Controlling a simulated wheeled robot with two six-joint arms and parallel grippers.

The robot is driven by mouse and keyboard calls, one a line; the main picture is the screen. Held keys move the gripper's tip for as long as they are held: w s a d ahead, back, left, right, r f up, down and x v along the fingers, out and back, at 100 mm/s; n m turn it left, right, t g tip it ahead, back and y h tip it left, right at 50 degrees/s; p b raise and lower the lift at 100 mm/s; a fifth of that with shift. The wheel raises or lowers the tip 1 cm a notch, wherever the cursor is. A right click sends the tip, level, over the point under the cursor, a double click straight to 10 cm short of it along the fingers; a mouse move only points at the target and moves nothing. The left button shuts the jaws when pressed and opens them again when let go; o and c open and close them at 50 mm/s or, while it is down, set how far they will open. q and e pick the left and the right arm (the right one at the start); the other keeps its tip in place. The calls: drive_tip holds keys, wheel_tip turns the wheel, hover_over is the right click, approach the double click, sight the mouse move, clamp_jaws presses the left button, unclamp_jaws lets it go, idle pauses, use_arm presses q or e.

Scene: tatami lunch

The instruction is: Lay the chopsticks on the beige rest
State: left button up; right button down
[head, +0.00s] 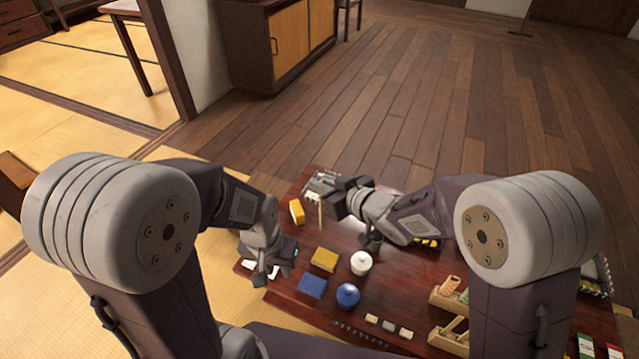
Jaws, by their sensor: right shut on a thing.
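My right gripper (337,199) is over the far left part of the dark red table. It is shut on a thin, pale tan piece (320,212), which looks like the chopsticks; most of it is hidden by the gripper. Small rest-like blocks lie in a row near the table's front: a beige one (371,318), a grey one (388,325) and another pale beige one (406,333). They are well apart from my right gripper. My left gripper (265,277) is at the table's left edge, fingers apart and seemingly empty.
On the table (330,260) are a yellow block (297,212), a mustard box (325,259), a blue box (312,285), a white lidded pot (361,263) and a round blue pot (347,296). A wooden rack (447,298) stands at right. Table surface is clear between the white pot and the rack.

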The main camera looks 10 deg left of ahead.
drive_tip(key=w+d+f+m+g+h+b, duration=0.1)
drive_tip(key=w+d+f+m+h, duration=0.25)
drive_tip(key=d+f, duration=0.35)
drive_tip(key=w+d+f+m+g+h+b, duration=0.1)
drive_tip(key=w+d+f+m+h, duration=0.3)
drive_tip(key=d+f, duration=0.3)
drive_tip(key=s+d+f+m+g+h+b, duration=0.1)
drive_tip(key=s+d+f+g+b, duration=0.1)
drive_tip(key=f, duration=0.2)
drive_tip(key=s+d+f+m+g+h+b, duration=0.1)
drive_tip(key=s+d+f+m+g+b, duration=0.1)
drive_tip(key=f, duration=0.3)
drive_tip(key=s+d+f+m+g+h+b, duration=0.1)
drive_tip(key=s+d+f+g, duration=0.2)
drive_tip(key=s+f, duration=0.1)
drive_tip(key=shift+d+f+m+b, duration=0.2)
drive_tip(key=shift+f+m+b, duration=0.15)
drive_tip(key=shift+f+b, duration=0.1)
drive_tip(key=shift+f, duration=1)
